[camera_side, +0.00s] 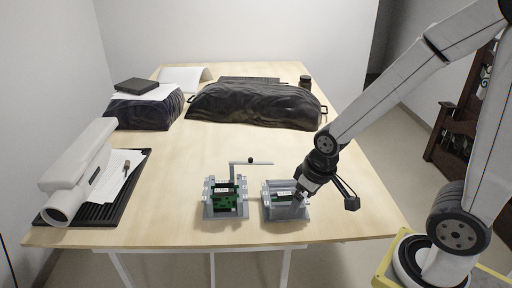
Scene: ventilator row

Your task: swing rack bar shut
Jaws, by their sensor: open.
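A grey rack (241,211) stands near the front of the table with green circuit boards (224,200) in it. A thin pale bar (262,163) with a small black knob (250,160) shows above and behind this rack, reaching to the right and clear of the boards' tops in the picture. A second grey rack (287,213) stands just to its right, with a little green showing inside. My gripper (299,194) is at the right rack's right side, pointing down and left. It is open, and its fingertips are small and partly lost against the rack. Contact cannot be told.
A white cylindrical device (80,172) lies on a black ribbed tray (48,216) at the left, with paper beside it. Black covered bundles (255,106) lie at the back. The mid-table behind the racks is clear.

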